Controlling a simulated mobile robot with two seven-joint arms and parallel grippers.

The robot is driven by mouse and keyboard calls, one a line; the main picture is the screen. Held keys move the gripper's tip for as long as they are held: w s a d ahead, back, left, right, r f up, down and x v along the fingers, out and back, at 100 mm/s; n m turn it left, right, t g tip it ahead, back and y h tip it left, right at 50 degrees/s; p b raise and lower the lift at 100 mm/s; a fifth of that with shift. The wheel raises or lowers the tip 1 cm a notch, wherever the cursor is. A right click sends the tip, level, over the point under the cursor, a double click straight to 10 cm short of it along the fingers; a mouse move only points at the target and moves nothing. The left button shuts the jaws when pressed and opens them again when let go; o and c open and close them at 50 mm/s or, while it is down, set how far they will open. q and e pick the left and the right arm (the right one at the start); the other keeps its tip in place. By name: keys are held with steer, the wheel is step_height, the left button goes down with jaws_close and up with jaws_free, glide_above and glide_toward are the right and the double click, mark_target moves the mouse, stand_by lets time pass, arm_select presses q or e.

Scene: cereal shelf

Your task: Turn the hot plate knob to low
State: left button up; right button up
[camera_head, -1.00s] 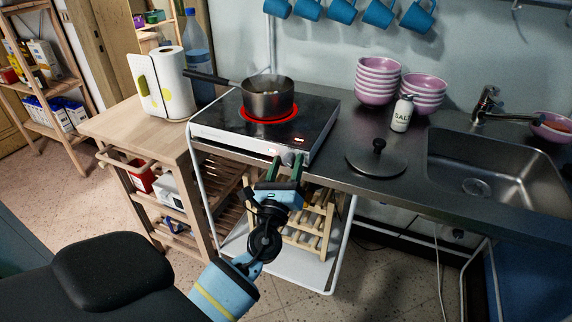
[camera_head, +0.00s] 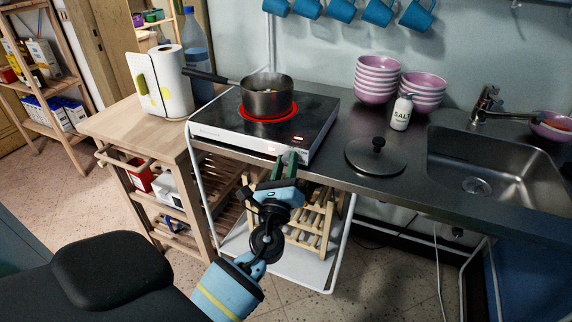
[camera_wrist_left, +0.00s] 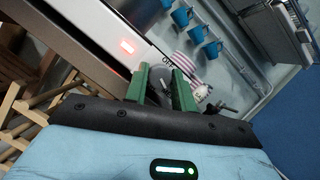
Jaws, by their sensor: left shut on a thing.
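The hot plate (camera_head: 225,122) stands on the counter's left end, its ring glowing red under a dark saucepan (camera_head: 268,101). Its front panel has a red lit display, which also shows in the left wrist view (camera_wrist_left: 127,46). My left gripper (camera_head: 286,159) is at the right part of that panel, its green fingers shut on the knob. The fingers mostly hide the knob in the head view. In the left wrist view the grey knob (camera_wrist_left: 159,74) shows partly between the fingers. The knob's setting mark cannot be read. My right gripper is not in view.
A pot lid (camera_head: 374,160), a salt bottle (camera_head: 401,113) and stacked pink bowls (camera_head: 377,80) stand right of the hot plate, before the sink (camera_head: 500,180). The saucepan handle points left toward a paper towel roll (camera_head: 173,82). A wooden rack (camera_head: 310,222) stands below.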

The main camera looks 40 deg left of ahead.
arm_select(q)
steer(key=n+g+y, duration=0.1)
steer(key=n, duration=0.2)
steer(key=shift+n, duration=0.3)
steer(key=n+g, duration=0.1)
steer(key=n, duration=0.2)
steer(key=shift+d+r+y, duration=0.1)
steer(key=shift+r+y, duration=0.05)
steer(key=shift+y, duration=0.15)
steer(key=n+g+p, duration=0.1)
steer(key=n+g, duration=0.1)
steer(key=n, duration=0.1)
steer(key=shift+r+n, duration=0.1)
steer(key=shift+n, duration=0.3)
steer(key=shift+n+g+p, duration=0.3)
steer(key=shift+n+p, duration=0.2)
steer(key=shift+n, duration=0.3)
steer(key=o, duration=1)
steer(key=shift+f, duration=0.25)
